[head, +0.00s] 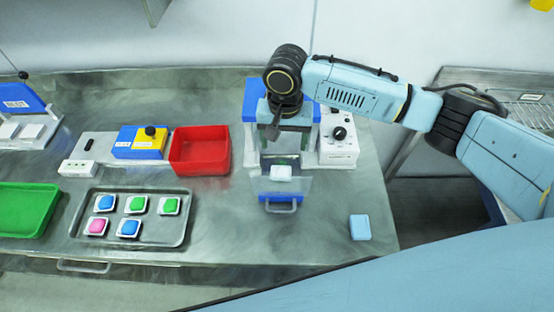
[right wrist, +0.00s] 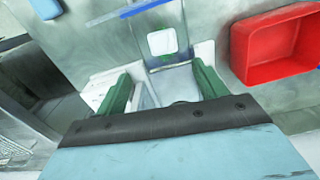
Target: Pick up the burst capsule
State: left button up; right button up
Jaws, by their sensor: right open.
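A white, squarish capsule (head: 282,172) lies on the pulled-out blue-fronted drawer (head: 281,197) of the blue and white machine (head: 254,95). It also shows in the right wrist view (right wrist: 162,42), just beyond my fingertips. No break in it can be made out at this size. My right gripper (head: 274,131) is over the machine, behind and above the capsule. In the right wrist view its two green fingers (right wrist: 162,78) are spread apart with nothing between them. My left gripper is out of view.
A red bin (head: 200,160) stands left of the machine. A grey tray (head: 160,225) holds several coloured capsules. A green tray (head: 25,208) is at far left. A white box with a black knob (head: 339,150) stands right of the machine. A light blue block (head: 360,227) lies at front right.

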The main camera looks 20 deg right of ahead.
send_over(281, 171)
jog(key=s, duration=0.1)
notch_tip(281, 171, down, 6)
jog(key=shift+d+f, duration=0.1)
jog(key=shift+d, duration=0.05)
jog(key=shift+f, duration=0.3)
jog(key=shift+w+f, duration=0.25)
jog(key=shift+f, duration=0.8)
jog(key=shift+w+f+b, duration=0.25)
jog(key=shift+f+b, duration=0.05)
jog(key=shift+f, duration=1.35)
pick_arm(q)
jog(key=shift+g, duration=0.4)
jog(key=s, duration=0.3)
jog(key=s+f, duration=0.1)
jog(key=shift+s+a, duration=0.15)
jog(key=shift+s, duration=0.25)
pick_arm(e)
jog(key=c, duration=1.1)
